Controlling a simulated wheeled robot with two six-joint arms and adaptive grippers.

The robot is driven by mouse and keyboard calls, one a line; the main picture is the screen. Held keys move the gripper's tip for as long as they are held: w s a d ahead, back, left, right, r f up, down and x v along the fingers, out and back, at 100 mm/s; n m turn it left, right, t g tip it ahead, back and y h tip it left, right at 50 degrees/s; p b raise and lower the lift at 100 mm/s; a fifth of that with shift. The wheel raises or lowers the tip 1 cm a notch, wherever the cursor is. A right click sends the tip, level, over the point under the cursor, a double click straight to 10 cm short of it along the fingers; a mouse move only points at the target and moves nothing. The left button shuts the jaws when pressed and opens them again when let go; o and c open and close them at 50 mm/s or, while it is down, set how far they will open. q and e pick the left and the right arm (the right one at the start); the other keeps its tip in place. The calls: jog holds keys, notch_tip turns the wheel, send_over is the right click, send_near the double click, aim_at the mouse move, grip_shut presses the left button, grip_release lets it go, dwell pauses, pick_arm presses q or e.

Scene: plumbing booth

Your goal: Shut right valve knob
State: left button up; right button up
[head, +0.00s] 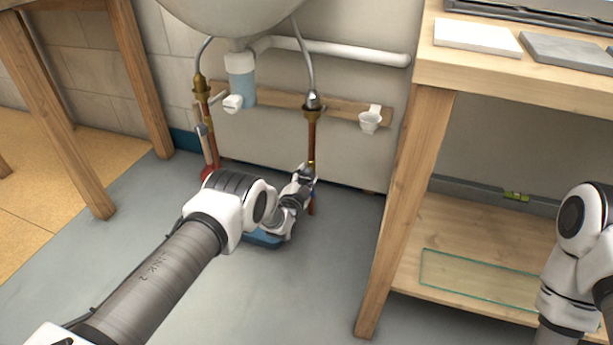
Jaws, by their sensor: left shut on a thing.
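My left gripper (308,174) is at the lower part of this pipe, shut on what appears to be the right valve knob. The fingers and wrist hide the knob, so its turn angle cannot be told. The left copper pipe (205,112) stands further left, with a red round part (208,173) low beside it, partly behind my arm. My right arm shows at the right edge, but its gripper is out of view.
A blue item (264,238) lies on the floor, partly under my left wrist. The sink (245,14) and white drain pipe (340,50) hang above. A wooden workbench (405,190) stands at right, a wooden table leg (60,120) at left. The grey floor in front is open.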

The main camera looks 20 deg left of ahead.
pick_arm(q)
jog(key=o, duration=1.2)
jog(key=shift+c, duration=0.2)
jog(key=s, duration=1.2)
jog(key=shift+a, duration=0.2)
